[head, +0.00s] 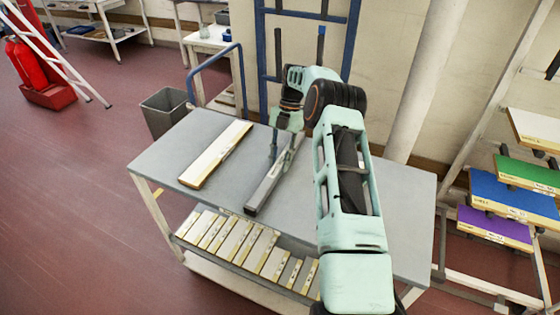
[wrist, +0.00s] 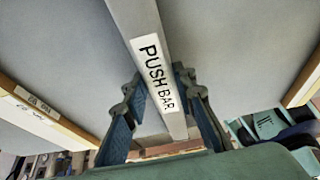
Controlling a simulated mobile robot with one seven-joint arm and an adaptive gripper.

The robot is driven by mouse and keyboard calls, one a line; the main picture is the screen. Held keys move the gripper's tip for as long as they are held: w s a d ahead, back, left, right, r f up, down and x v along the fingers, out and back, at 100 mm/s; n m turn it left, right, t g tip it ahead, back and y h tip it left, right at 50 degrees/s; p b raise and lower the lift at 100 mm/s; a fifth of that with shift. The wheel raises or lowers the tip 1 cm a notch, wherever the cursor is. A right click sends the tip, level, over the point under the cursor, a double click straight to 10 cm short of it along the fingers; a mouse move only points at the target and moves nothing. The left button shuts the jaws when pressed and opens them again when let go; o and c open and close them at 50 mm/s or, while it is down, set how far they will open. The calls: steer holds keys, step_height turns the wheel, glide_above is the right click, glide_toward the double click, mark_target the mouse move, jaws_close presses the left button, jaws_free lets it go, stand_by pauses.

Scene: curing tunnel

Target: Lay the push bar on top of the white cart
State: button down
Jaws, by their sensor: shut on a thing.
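The push bar (head: 265,190) is a long, narrow grey bar over the grey tabletop (head: 330,235). My gripper (head: 279,157) is shut on it from above. In the wrist view, the push bar (wrist: 150,58) runs between both fingers of my gripper (wrist: 162,108), and its white label reads "PUSH BAR". I cannot tell whether the bar touches the tabletop or hangs just above it. A small white-topped cart (head: 208,40) stands at the back, left of the blue frame; it is the likely white cart. My arm hides part of the tabletop.
A pale board (head: 216,153) lies on the tabletop left of the bar. Several labelled boards (head: 240,245) fill the shelf below. A grey bin (head: 166,110) and blue rail (head: 215,62) stand behind. Coloured boards (head: 515,195) sit on a rack at right. Red floor is open at left.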

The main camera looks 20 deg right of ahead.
mark_target(284, 157)
steer(key=c, duration=1.6)
jaws_free()
steer(key=shift+v, duration=3.85)
